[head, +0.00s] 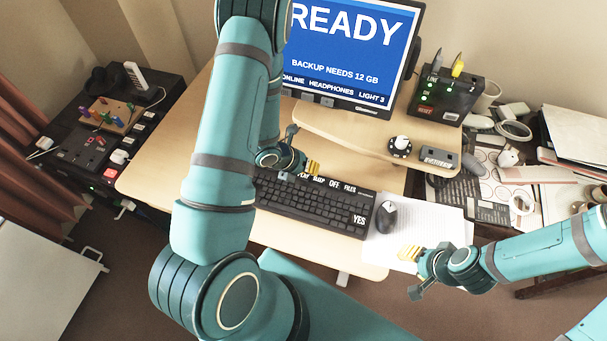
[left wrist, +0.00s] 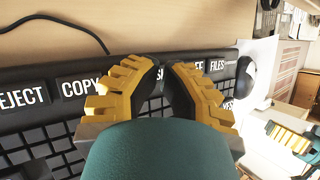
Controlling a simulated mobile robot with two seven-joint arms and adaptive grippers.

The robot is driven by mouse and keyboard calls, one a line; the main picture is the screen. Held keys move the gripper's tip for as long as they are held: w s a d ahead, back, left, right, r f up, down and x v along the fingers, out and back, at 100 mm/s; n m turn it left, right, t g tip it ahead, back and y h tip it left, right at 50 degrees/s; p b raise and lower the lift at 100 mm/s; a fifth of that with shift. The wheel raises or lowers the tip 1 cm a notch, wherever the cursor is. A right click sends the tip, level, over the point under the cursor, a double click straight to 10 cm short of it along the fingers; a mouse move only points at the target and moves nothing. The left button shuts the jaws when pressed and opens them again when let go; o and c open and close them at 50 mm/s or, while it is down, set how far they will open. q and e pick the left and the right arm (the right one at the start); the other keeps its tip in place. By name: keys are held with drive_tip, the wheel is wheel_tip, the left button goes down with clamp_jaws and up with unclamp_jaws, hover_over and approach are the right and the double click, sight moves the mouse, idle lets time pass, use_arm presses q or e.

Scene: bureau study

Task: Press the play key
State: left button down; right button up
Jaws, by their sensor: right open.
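The black keyboard (head: 322,206) lies on the wooden desk. Its back row has white-lettered keys: in the left wrist view, an EJECT key (left wrist: 22,98), a COPY key (left wrist: 82,87) and a FILES key (left wrist: 217,65) read clearly. No play label is readable; my fingers cover part of this row. My left gripper (head: 312,167) is over the keyboard's back edge; in the left wrist view its yellow fingertips (left wrist: 163,70) are close together with a narrow gap, contact unclear. My right gripper (head: 408,270) is open and empty at the desk's front edge, right of the keyboard.
A monitor (head: 350,45) reading READY stands behind. A mouse (head: 386,216) lies on white paper right of the keyboard. A black panel (head: 85,150) is at left.

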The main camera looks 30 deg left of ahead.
sight(309, 176)
use_arm(q)
drive_tip(key=shift+f+b, duration=0.45)
drive_tip(key=shift+b, duration=0.25)
drive_tip(key=shift+f+b, duration=0.45)
drive_tip(key=shift+b, duration=0.1)
idle(0.8)
drive_tip(key=shift+r, duration=0.15)
drive_tip(key=shift+r+p, duration=0.45)
drive_tip(key=shift+r, duration=0.35)
drive_tip(key=shift+r+p, duration=1.5)
drive_tip(key=shift+r, duration=1)
